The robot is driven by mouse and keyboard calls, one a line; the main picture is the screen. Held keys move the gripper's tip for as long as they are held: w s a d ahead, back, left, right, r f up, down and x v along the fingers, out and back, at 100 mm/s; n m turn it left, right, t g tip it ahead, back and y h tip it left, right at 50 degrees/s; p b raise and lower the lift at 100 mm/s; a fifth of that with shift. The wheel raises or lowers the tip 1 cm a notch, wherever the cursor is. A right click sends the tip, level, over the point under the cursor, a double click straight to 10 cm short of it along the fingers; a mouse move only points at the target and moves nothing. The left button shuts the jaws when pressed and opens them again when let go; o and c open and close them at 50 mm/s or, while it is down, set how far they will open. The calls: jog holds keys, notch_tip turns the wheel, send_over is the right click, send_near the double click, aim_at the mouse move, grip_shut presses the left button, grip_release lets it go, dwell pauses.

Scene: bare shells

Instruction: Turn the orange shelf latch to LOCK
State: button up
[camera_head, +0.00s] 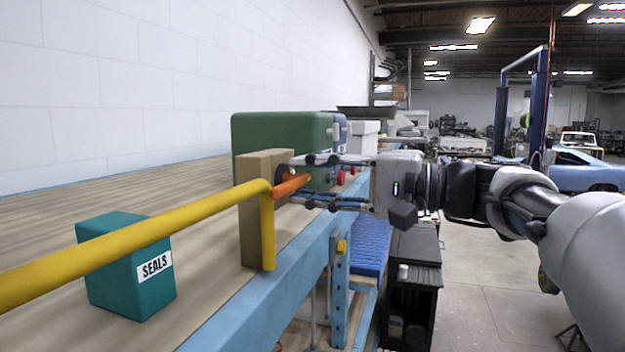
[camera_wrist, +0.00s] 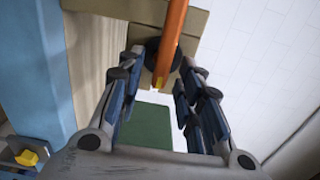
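The orange latch (camera_head: 291,186) sits on the face of an upright tan block (camera_head: 258,212) at the shelf's edge. In the wrist view the latch (camera_wrist: 172,38) is a long bar with a yellow tip, crossing a dark round hub (camera_wrist: 153,56). My gripper (camera_head: 303,180) faces the block from the right. In the wrist view my gripper (camera_wrist: 162,60) is open, with one finger on each side of the bar's tip and visible gaps between. No LOCK marking is readable, and part of the latch is hidden by the fingers in the head view.
A yellow rail (camera_head: 140,240) runs along the front and bends down beside the block. A teal SEALS box (camera_head: 125,265) stands on the wooden shelf (camera_head: 60,230). A green box (camera_head: 280,135) stands behind the block.

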jog(key=shift+d, duration=0.1)
jog(key=v, duration=1.2)
jog(key=s+a+f+g+h+b, duration=0.1)
jog(key=s+a+f+h+b, duration=0.3)
jog(key=f, duration=0.7)
jog(key=s+a+f+h+b, duration=0.1)
jog(key=s+f+b, duration=0.3)
jog(key=f, duration=0.6)
jog(key=s+a+f+g+h+b, duration=0.1)
jog(key=s+a+f+h+b, duration=0.15)
jog(key=f+b, duration=0.6)
jog(key=s+d+f+n+h+b, duration=0.1)
jog(key=s+d+f+h+b, duration=0.2)
jog(key=f, duration=0.8)
jog(key=s+d+f+n+h+b, duration=0.1)
jog(key=s+d+f+h+b, duration=0.2)
jog(key=f, duration=0.8)
jog(key=s+d+f+n+h+b, duration=0.2)
jog(key=s+f+b, duration=0.3)
jog(key=f, duration=0.6)
jog(key=shift+s+d+t+h, duration=0.3)
jog(key=shift+s+d+h, duration=0.15)
jog(key=shift+h, duration=0.3)
jog(key=shift+f, duration=0.1)
